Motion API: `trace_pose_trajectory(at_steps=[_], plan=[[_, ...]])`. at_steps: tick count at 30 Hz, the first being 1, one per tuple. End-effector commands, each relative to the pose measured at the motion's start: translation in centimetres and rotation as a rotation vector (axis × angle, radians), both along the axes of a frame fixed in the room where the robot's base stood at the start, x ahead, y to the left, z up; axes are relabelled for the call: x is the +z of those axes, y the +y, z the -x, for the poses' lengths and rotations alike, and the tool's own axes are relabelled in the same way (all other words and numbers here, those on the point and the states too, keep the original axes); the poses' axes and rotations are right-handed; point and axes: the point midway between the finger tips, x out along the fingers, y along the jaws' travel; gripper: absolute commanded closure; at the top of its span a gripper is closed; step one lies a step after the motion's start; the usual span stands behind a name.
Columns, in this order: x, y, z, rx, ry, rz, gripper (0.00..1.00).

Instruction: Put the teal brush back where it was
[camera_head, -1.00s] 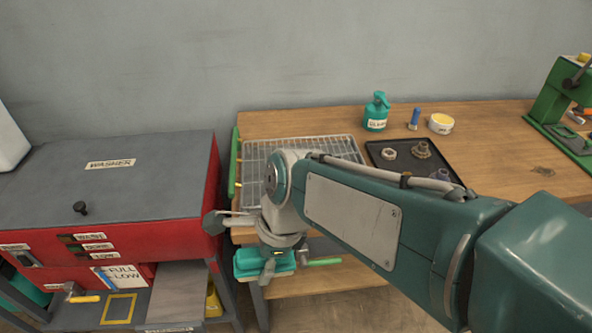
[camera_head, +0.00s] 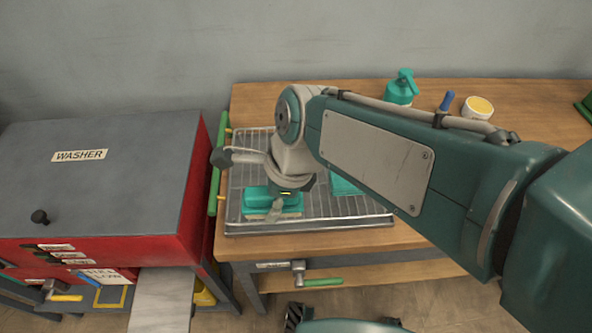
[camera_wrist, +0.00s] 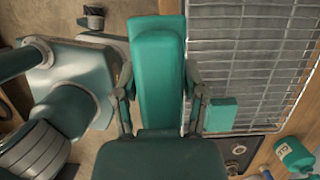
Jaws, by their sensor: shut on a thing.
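The teal brush (camera_head: 259,198) is held by my gripper (camera_head: 277,208), over the front left part of the wire rack (camera_head: 237,163) on the bench in the head view. I cannot tell whether its pale underside touches the wires. In the wrist view, my gripper (camera_wrist: 159,78) is shut on the teal brush (camera_wrist: 158,55), with one finger on each long side. The rack (camera_wrist: 245,55) lies to the right there.
A second teal block (camera_head: 345,186) lies on the rack, partly hidden by my arm. A teal jug (camera_head: 402,88), a blue-handled tool (camera_head: 446,102) and a yellow-topped tub (camera_head: 478,109) stand at the back. The red washer (camera_head: 190,190) is left of the bench.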

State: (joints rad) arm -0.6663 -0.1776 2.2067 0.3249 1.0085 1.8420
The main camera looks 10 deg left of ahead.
Motion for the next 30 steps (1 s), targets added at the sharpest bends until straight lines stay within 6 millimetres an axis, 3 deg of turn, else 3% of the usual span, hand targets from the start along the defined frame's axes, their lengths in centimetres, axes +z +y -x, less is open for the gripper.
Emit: trace_pose_trajectory(at_steps=[14,18,22,30], plan=[[-4.2,-0.6,-9.2,-0.004,0.004,0.002,0.83],[-6.8,-0.7,-11.1,-0.003,0.004,0.003,0.83],[-8.5,-0.8,-12.7,-0.002,0.003,0.001,0.83],[-10.6,-0.9,-13.9,-0.001,0.002,0.002,0.83]])
